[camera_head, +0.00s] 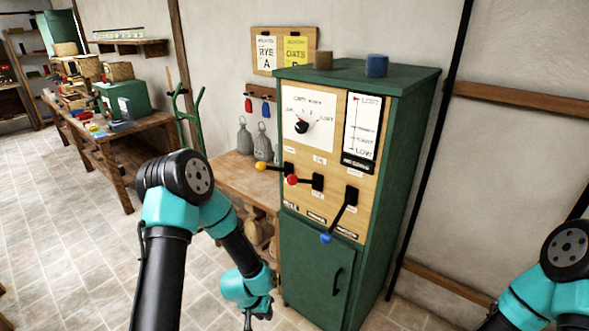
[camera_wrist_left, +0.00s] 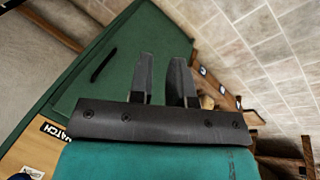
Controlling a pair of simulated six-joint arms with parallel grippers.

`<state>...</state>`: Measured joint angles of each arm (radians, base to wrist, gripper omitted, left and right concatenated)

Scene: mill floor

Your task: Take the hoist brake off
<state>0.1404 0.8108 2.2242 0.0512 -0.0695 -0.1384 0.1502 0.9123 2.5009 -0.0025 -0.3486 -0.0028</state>
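A green cabinet (camera_head: 403,140) with a pale wooden control panel carries three levers. One has a yellow knob (camera_head: 261,166), one a red knob (camera_head: 292,180) and one a blue knob (camera_head: 326,238). The yellow and red levers stick out to the left; the blue one slants down-left. Their small labels are too small to read, so I cannot tell which is the hoist brake. My left gripper (camera_head: 258,312) hangs low in front of the cabinet, below the levers and apart from them. In the left wrist view its fingers (camera_wrist_left: 162,80) are apart and empty. My right gripper is outside the views.
The cabinet's lower door (camera_head: 312,270) has a black handle. A wooden bench (camera_head: 235,180) with grey weights (camera_head: 245,138) stands left of the cabinet. A brown block (camera_head: 323,60) and a blue cup (camera_head: 377,65) sit on top. Tiled floor is open at left.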

